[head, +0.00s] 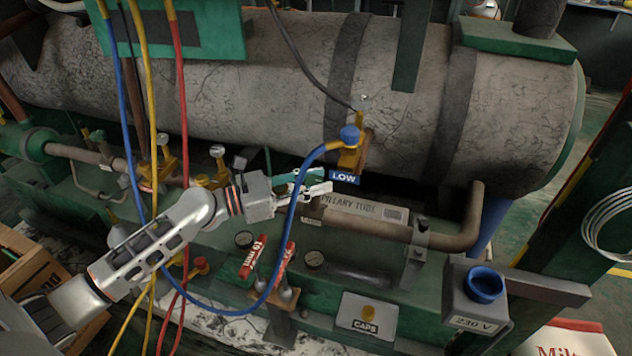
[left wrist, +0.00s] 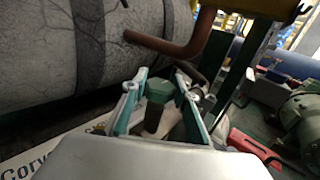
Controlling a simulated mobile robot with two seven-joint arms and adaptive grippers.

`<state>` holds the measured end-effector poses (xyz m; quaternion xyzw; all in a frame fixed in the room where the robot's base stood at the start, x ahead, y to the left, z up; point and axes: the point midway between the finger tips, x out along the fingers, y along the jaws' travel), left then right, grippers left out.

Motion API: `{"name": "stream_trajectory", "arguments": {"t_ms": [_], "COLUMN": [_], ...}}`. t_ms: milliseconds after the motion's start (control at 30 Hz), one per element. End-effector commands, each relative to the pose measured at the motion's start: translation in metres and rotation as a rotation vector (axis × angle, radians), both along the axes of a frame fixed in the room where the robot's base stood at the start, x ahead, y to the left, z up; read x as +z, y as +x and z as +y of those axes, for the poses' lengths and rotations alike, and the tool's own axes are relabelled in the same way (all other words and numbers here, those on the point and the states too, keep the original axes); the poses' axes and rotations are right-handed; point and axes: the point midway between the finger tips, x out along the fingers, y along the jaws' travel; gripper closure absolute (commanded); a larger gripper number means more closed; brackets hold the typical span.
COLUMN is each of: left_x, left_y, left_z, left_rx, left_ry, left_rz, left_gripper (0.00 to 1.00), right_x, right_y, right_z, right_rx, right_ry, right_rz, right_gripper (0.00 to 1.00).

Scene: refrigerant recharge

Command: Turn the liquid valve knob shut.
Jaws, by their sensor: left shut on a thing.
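My left gripper (head: 327,181) reaches in from the left to the middle of the green machine, just below and left of the blue LOW tag. In the left wrist view its teal-lined fingers (left wrist: 160,76) stand on either side of a green-topped dark piece (left wrist: 158,92), which I take to be the liquid valve knob. The gripper is shut on it. No label on this piece shows, and the fingers hide it in the head view. How far it is turned cannot be told. My right gripper is not in view.
A blue hose (head: 302,205) loops close by the gripper to the brass LOW fitting (head: 351,158). A large grey tank (head: 260,85) lies behind. Red-labelled tools (head: 252,257) stand below, left of the CAPS box (head: 367,319).

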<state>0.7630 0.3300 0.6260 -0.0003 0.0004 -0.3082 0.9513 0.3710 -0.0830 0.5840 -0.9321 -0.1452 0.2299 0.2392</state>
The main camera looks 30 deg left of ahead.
Motion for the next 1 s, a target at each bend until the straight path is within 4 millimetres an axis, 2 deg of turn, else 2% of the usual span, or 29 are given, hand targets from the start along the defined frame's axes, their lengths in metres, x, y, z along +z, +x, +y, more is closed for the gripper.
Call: {"name": "stream_trajectory", "arguments": {"t_ms": [100, 133, 200, 633, 767, 1000], "left_x": [0.001, 0.001, 0.001, -0.001, -0.002, -0.001], "left_y": [0.0, 0.0, 0.0, -0.005, -0.019, -0.058], "left_z": [0.0, 0.0, 0.0, 0.003, 0.013, 0.042], "left_rx": [0.0, 0.0, 0.0, 0.001, 0.001, 0.001], "left_ry": [0.0, 0.0, 0.0, 0.001, 0.001, 0.002], "left_rz": [-0.002, -0.002, -0.002, 0.0, 0.003, 0.002], "left_gripper": [0.93, 0.69, 0.53, 0.53, 0.53, 0.53], "right_x": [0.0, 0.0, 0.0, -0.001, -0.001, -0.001], "right_y": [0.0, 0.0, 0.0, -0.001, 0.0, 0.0], "right_z": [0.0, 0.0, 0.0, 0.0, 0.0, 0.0], "right_rx": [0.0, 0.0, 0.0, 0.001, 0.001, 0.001], "right_ry": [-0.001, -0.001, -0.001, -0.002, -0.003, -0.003], "right_rz": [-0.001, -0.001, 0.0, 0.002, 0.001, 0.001], "right_gripper": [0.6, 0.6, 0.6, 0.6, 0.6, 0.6]}}
